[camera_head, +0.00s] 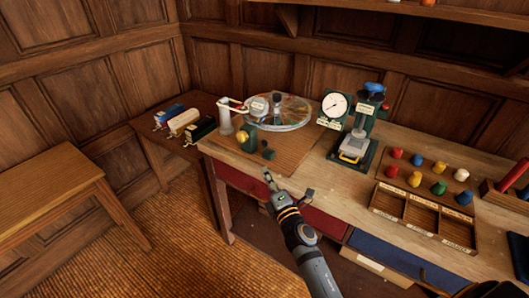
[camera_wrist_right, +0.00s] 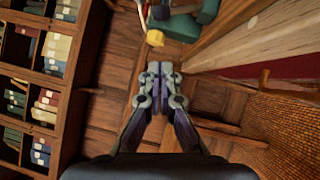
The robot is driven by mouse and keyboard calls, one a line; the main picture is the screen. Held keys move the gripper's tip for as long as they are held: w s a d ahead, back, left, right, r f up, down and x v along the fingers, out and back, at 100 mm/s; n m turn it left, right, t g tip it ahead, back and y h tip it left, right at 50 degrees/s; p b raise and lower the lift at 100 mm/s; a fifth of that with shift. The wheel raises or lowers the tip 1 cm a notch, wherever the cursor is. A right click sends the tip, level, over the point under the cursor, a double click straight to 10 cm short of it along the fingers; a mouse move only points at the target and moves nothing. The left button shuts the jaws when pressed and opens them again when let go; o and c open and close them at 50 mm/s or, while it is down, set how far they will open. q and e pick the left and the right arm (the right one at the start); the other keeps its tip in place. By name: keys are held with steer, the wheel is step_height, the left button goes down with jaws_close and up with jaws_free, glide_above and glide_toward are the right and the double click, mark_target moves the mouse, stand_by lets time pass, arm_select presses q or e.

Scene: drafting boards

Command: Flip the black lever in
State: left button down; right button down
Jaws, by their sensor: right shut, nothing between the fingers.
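A small dark knob-like part (camera_head: 268,153) stands on the wooden board (camera_head: 291,160) at the near left of the bench; it may be the black lever, but it is too small to be sure. Beside it is a dark green piece with a yellow part (camera_head: 244,137). A black block (camera_head: 200,130) sits on the low side table; I cannot tell if it has a lever. My right gripper (camera_head: 268,175) is shut and empty, at the bench's front edge, just nearer than the dark knob. In the right wrist view its fingertips (camera_wrist_right: 160,70) are together, with a yellow piece (camera_wrist_right: 155,38) beyond.
A dial gauge on a green stand (camera_head: 335,105) is to the right. Farther right are coloured pegs and a compartment tray (camera_head: 420,213). A wooden bench (camera_head: 45,195) stands at left.

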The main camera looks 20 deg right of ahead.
mark_target(266, 148)
steer(key=shift+w+d+r, duration=0.25)
steer(key=shift+w+d, duration=0.1)
steer(key=shift+w, duration=1)
steer(key=shift+w+d+r, duration=0.3)
steer(key=shift+w+d, duration=0.05)
steer(key=shift+w, duration=1.05)
steer(key=shift+w+d+r, duration=0.25)
steer(key=shift+w+d, duration=0.1)
steer(key=shift+w, duration=1)
